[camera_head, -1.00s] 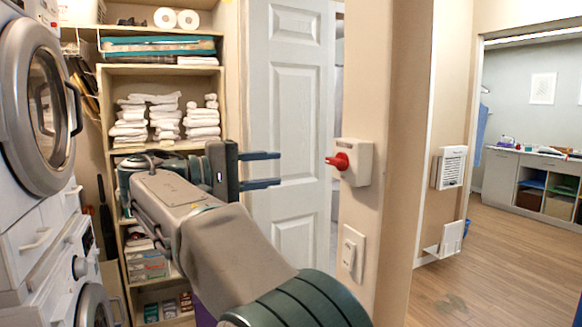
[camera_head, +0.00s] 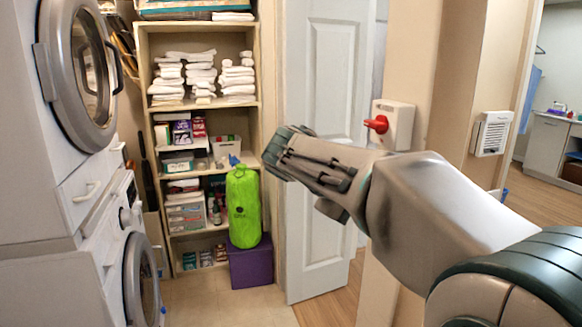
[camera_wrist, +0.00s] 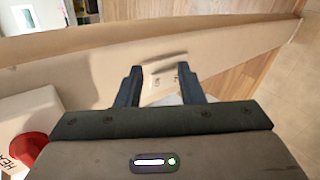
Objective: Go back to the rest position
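My arm (camera_head: 440,195) reaches from the lower right toward the middle of the head view, bent in front of the wall by the white door. My gripper (camera_wrist: 158,75) shows in the wrist view with its two dark fingers spread apart, and nothing is held between them. A pale patch of wall with a small plate shows behind the gap. In the head view the fingers cannot be made out; the arm's links hide them or they point away.
A wall box with a red knob (camera_head: 378,124) is close behind my arm. A white door (camera_head: 325,100) stands behind it. Shelves with folded towels (camera_head: 202,78), a green bag (camera_head: 243,207) on a purple box (camera_head: 250,265), and stacked washers (camera_head: 80,70) are to the left. Floor is clear front centre.

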